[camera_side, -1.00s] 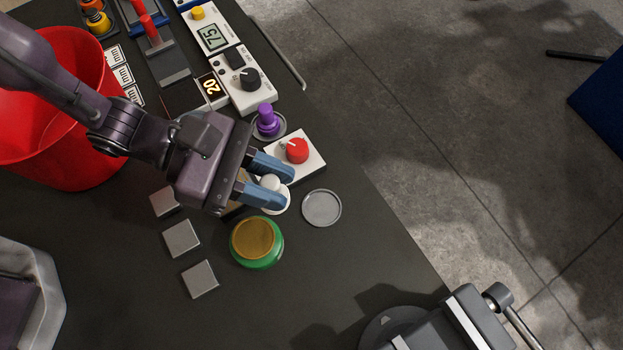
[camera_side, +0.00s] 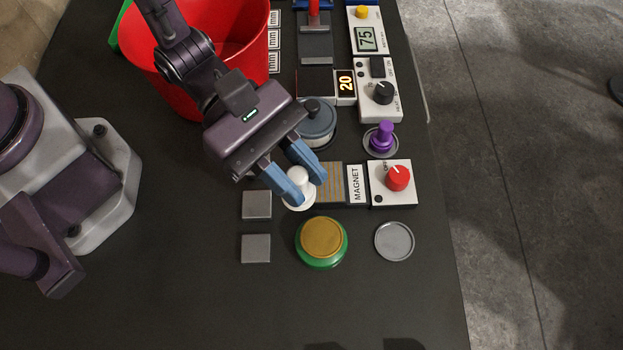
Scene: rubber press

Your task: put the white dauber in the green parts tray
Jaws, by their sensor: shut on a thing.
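My gripper (camera_side: 305,192) is shut on the white dauber (camera_side: 299,176), whose pale knob is between the blue fingers and whose round white base shows below them. The dauber is just left of the striped magnet pad; whether it touches the table I cannot tell. A green piece (camera_side: 114,32) shows at the upper left, mostly hidden behind the red bucket. I cannot tell whether it is the green parts tray. No other tray shows clearly.
A green round pot with a gold top (camera_side: 321,240) and a grey disc (camera_side: 394,241) lie below. The magnet box (camera_side: 390,183) and a purple knob (camera_side: 382,138) stand right. A red bucket (camera_side: 160,75) stands upper left.

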